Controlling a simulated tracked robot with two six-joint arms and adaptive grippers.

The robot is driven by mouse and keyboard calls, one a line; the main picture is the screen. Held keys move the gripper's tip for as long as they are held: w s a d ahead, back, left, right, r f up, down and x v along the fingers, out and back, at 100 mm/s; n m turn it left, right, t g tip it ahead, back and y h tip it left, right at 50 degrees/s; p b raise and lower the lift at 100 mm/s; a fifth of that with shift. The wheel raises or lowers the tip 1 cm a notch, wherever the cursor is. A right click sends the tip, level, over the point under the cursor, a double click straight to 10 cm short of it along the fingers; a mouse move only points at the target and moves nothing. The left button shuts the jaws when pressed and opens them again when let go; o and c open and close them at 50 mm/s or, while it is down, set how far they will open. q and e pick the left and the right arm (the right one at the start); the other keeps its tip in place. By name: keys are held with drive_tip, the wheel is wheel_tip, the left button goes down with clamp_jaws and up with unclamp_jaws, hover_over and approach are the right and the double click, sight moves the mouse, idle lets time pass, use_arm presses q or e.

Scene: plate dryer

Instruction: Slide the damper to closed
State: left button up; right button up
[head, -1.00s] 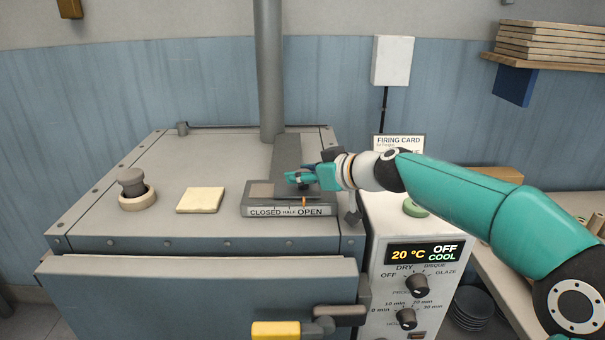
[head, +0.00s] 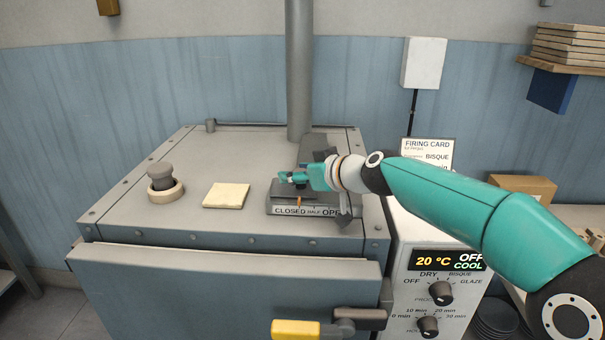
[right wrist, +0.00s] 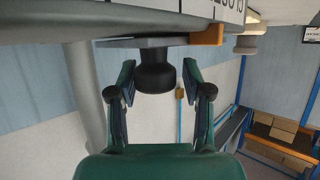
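The damper (head: 284,186) is a flat sliding plate in a grey housing on top of the kiln. Its orange pointer (head: 299,202) stands by the right end of the word CLOSED, left of HALF, on the label strip (head: 292,211). My right gripper (head: 290,178) is at the damper and partly hides it. In the right wrist view the dark knob (right wrist: 155,75) stands between my two fingers. The fingers are apart around it, the left one very close or touching, with a gap at the right one. The pointer also shows there (right wrist: 206,36). My left gripper is out of view.
A plug knob (head: 162,178) and a cream square (head: 226,195) lie on the kiln top to the left. A flue pipe (head: 299,70) rises behind the damper. A control box (head: 430,290) with dials and a firing card (head: 427,151) stand to the right.

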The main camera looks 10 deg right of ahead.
drive_tip(key=shift+o, duration=0.6)
drive_tip(key=shift+d, duration=0.1)
drive_tip(key=shift+s, duration=0.1)
drive_tip(key=shift+s+d+r, duration=0.2)
drive_tip(key=shift+s+d, duration=0.05)
drive_tip(key=v, duration=1.1)
drive_tip(key=shift+f, duration=0.1)
